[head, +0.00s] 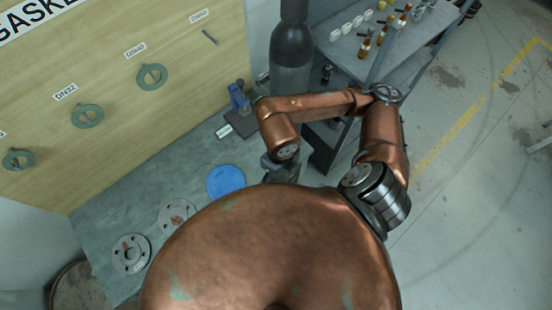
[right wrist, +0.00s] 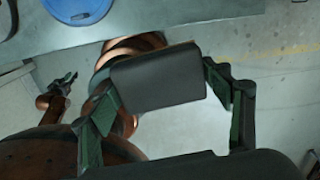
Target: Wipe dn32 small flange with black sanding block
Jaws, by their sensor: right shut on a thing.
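My right gripper (head: 279,167) reaches over the workbench, right of the blue disc, and is partly hidden by my arm in the head view. In the right wrist view my right gripper (right wrist: 160,88) is shut on the black sanding block (right wrist: 157,78), a dark slab between its green-black fingers. Two grey flanges with bolt holes, a nearer one (head: 130,253) and a farther one (head: 177,215), lie on the bench. I cannot read which is DN32. The block is apart from both. A small dark gripper (right wrist: 63,85), seemingly my left, shows in the right wrist view; its jaws are unclear.
A blue disc (head: 225,182) lies beside the farther flange. A blue tool on a dark base (head: 240,112) stands near the board (head: 115,60) with hanging green gaskets. A grey shelf cart (head: 345,45) with bottles is at the upper right. The floor at right is open.

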